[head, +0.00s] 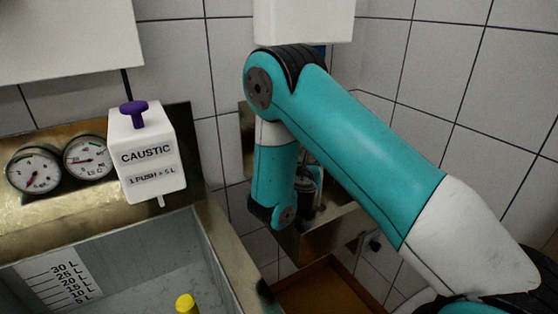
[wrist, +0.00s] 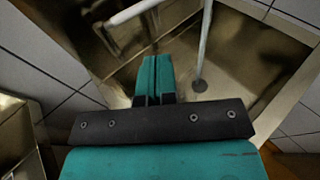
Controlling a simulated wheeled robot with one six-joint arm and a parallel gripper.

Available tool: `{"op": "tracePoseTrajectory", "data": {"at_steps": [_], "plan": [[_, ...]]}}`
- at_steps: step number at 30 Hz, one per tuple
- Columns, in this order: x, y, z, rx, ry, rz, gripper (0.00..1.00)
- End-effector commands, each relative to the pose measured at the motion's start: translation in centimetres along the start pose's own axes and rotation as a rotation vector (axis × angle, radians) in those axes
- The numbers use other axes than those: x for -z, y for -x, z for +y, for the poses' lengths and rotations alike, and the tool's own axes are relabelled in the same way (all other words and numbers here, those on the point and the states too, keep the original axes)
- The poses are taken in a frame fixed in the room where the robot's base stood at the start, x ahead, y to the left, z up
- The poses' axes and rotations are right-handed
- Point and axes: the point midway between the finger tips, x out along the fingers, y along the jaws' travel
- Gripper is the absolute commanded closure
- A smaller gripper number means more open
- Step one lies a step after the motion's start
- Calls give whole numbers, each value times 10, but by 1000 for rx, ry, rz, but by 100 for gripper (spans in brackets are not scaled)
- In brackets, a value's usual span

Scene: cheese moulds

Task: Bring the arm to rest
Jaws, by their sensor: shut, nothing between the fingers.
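My gripper (wrist: 153,80) shows in the wrist view with its two teal fingers together and nothing between them. In the head view my teal and white arm reaches from the lower right up to an elbow near the top middle, then bends down. The gripper's fingertips are hidden there behind the arm.
A metal sink (head: 225,240) with a litre scale stands at the left, with a yellow object (head: 186,304) in it. A caustic dispenser (head: 148,160) with a purple knob and two gauges (head: 33,170) are behind it. A white box (head: 303,20) hangs above my elbow. Tiled walls (head: 420,80) are close behind.

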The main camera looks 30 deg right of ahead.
Motion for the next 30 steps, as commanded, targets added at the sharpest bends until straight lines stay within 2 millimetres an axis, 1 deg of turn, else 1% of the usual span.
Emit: {"op": "tracePoseTrajectory", "data": {"at_steps": [5,8,11,14,15,17,18,20,21,22,23,24,26,27,30], "plan": [[-1,2,0,1,-5,1,100],[-5,4,-3,25,-86,22,100],[-13,12,-11,98,-333,92,100],[-17,35,-17,221,-710,226,100],[-17,49,-16,281,-872,294,100],[-15,75,-11,377,-1100,408,100],[-14,95,-6,446,-1235,488,100],[-16,129,4,553,-1412,616,100],[-17,155,10,631,-1509,703,100],[-20,176,15,691,-1573,769,100],[-23,198,19,753,-1625,837,100],[-28,227,24,836,-1678,924,100],[-36,271,26,957,-1722,1042,100],[-41,298,26,1032,-1729,1108,100],[-52,355,19,1179,-1707,1226,100]]}}
